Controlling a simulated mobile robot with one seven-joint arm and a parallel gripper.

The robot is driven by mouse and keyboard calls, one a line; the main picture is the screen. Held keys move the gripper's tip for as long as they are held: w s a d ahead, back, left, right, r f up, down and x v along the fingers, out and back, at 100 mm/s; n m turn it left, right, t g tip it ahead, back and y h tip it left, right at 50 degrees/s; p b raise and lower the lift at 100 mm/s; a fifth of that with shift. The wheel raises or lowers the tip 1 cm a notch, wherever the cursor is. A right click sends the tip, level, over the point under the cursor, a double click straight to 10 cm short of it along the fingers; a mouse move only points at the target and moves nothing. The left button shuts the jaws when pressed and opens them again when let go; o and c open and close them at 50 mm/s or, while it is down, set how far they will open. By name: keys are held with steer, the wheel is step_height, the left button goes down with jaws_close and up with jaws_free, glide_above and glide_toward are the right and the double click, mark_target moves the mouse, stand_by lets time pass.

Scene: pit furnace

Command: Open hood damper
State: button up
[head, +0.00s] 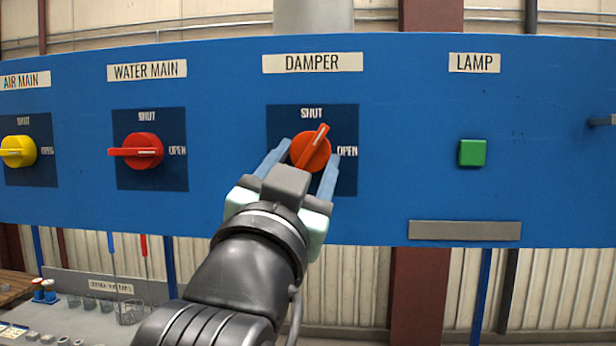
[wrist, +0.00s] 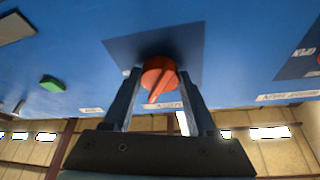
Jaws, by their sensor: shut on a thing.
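The orange-red damper knob (head: 314,155) is on a dark blue plate (head: 346,122) under the DAMPER label (head: 312,62). Its raised pointer tilts up and to the right, between the SHUT mark above and the OPEN mark at right. My gripper (head: 309,149) reaches it from below, with one blue finger on each side, shut on the knob. In the wrist view the knob (wrist: 157,74) sits between the two fingertips (wrist: 159,76). The fingers and wrist hide the lower part of the plate in the head view.
A red WATER MAIN knob (head: 143,151) and a yellow AIR MAIN knob (head: 18,151) are to the left. A green lamp button (head: 472,152) and a grey strip (head: 464,230) are to the right. A bench with glassware (head: 130,312) is below left.

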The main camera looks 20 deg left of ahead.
steer(key=m+h+b, duration=0.1)
steer(key=m, duration=0.1)
steer(key=m+h+b, duration=0.1)
steer(key=m, duration=0.2)
steer(key=m+g+h+b, duration=0.1)
steer(key=m, duration=0.1)
steer(key=shift+s+a+m+h, duration=0.1)
steer(key=shift+a+m+h, duration=0.2)
steer(key=shift+a, duration=0.05)
steer(key=m, duration=0.2)
steer(key=m+g+h+b, duration=0.1)
steer(key=m, duration=0.1)
steer(key=m+g+h, duration=0.1)
steer(key=m, duration=0.1)
steer(key=shift+a+r+m, duration=0.1)
steer(key=shift+r+m, duration=0.2)
steer(key=shift+r, duration=0.1)
steer(key=o, duration=1.4)
steer(key=shift+c, duration=0.2)
